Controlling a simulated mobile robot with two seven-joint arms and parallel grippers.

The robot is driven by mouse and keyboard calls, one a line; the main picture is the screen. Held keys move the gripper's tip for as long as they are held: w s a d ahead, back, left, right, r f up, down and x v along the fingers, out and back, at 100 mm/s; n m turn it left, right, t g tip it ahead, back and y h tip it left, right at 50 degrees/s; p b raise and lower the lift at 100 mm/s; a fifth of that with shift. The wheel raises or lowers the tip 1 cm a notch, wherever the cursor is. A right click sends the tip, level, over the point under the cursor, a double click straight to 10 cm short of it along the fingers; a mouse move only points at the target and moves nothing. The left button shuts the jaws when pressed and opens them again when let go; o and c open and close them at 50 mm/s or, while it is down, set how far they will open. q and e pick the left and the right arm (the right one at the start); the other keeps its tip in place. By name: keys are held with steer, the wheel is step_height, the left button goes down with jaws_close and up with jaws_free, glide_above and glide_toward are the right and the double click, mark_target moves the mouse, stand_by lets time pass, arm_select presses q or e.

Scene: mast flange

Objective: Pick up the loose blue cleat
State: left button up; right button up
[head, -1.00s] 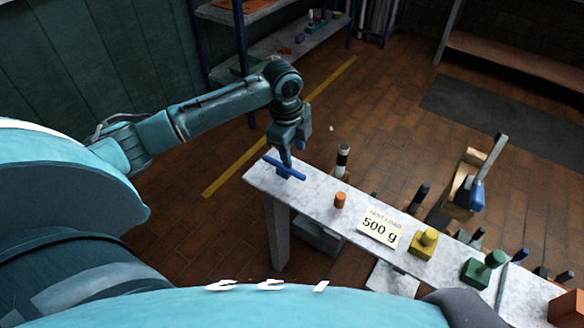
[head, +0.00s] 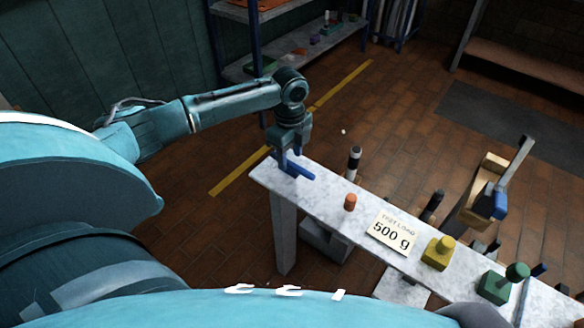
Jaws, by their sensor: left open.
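The blue cleat (head: 303,171) lies on the left end of the narrow pale stone-topped bench (head: 328,196). My left gripper (head: 290,161) points down over the cleat with open jaws. One finger shows close to the cleat's left part and hides some of it. I cannot tell whether the fingers touch the cleat or how far they straddle it. My right gripper is not in view.
A shelf (head: 300,45) stands at the back.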

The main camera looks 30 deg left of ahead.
mark_target(290, 162)
arm_select(q)
step_height(290, 162, down, 3)
steer(key=shift+s+f, duration=0.1)
steer(key=shift+f, duration=0.1)
jaws_close()
stand_by(0.4)
